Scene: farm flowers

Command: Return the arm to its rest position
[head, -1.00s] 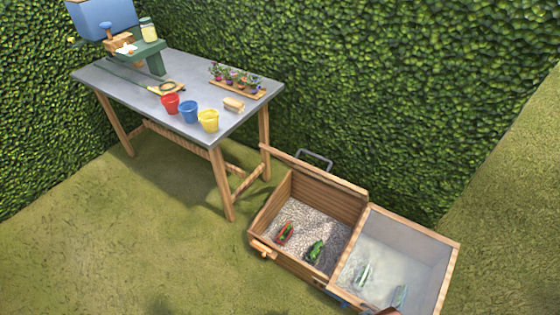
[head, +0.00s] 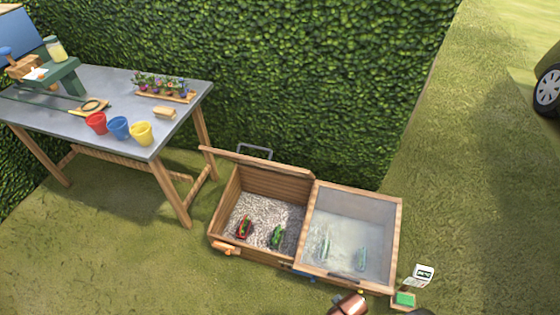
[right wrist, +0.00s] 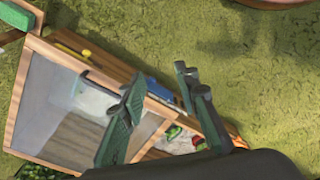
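My right gripper (right wrist: 160,84) shows in the right wrist view with its two dark green fingers spread apart and nothing between them. Behind the fingers lies the wooden cold frame (right wrist: 20,100), some distance away. In the head view I do not make out either gripper. My left gripper is in neither view. The cold frame (head: 399,225) stands on the grass, with an open gravel-filled half and a half under a clear pane. A red item (head: 244,227) and a green item (head: 277,237) lie on the gravel.
A grey table (head: 115,78) at left carries red (head: 96,123), blue (head: 119,128) and yellow (head: 141,133) pots and a flower tray (head: 166,92). A copper-coloured object (head: 348,305) and a small sign (head: 424,275) are near the bottom.

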